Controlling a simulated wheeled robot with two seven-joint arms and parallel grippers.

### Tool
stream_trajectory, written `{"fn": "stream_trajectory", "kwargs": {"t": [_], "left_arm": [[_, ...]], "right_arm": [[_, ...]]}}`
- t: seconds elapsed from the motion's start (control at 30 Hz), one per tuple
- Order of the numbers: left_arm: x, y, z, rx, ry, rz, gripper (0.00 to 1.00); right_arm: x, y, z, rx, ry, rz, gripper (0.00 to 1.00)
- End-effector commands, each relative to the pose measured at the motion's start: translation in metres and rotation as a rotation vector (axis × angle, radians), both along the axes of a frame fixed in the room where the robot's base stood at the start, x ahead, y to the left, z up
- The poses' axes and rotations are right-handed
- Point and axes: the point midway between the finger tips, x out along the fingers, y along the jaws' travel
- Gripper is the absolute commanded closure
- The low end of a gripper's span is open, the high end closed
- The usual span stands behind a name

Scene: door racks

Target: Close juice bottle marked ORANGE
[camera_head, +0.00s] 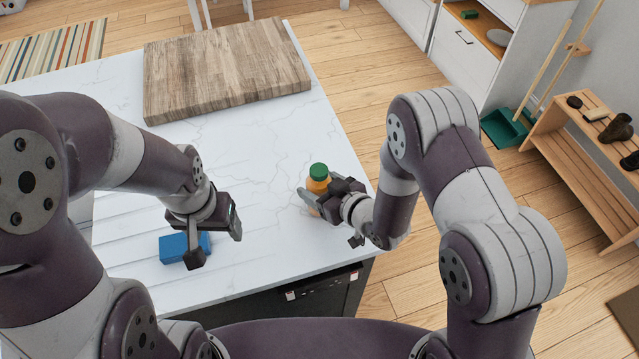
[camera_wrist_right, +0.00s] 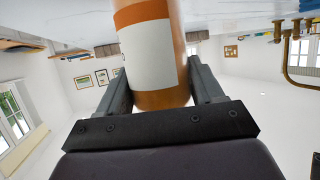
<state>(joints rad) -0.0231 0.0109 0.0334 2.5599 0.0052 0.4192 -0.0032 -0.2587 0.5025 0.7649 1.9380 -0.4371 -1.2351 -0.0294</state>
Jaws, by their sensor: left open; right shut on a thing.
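The juice bottle (camera_head: 319,181) stands upright near the right edge of the white counter. It is orange with a green cap (camera_head: 319,170) seated on its top. My right gripper (camera_head: 316,199) is shut on the bottle's body from the right side. In the right wrist view the bottle (camera_wrist_right: 153,55) sits between the two fingers, with a white and orange label; no word can be read on it. My left gripper (camera_head: 213,241) is open and empty, to the left of the bottle, above the counter by a blue block.
The blue block (camera_head: 174,248) lies on the counter's ridged area under my left gripper. A wooden cutting board (camera_head: 225,70) lies at the back of the counter (camera_head: 250,145). The counter between the grippers is clear. A wooden rack (camera_head: 580,160) stands on the floor at right.

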Motion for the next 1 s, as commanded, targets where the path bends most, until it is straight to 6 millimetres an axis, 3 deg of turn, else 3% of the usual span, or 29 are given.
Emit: {"fn": "stream_trajectory", "kwargs": {"t": [0.3,0.33,0.4,0.77,1.0], "left_arm": [[0.0,0.0,-0.005,0.0,0.0,0.0,0.31],[0.0,0.0,-0.004,0.0,0.0,0.0,0.31],[0.0,0.0,-0.003,0.0,0.0,0.0,0.31],[0.0,0.0,0.0,0.0,0.0,0.0,0.31],[0.0,0.0,-0.009,0.0,0.0,0.0,0.31]], "right_arm": [[0.001,0.0,-0.004,0.001,-0.003,0.0,1.0],[0.0,0.0,-0.003,0.001,-0.001,0.0,0.24],[0.0,0.0,-0.003,0.001,-0.001,0.0,0.08],[-0.001,-0.002,0.002,0.0,0.0,-0.001,0.08],[-0.035,-0.032,0.019,-0.001,-0.001,-0.005,0.08]]}}
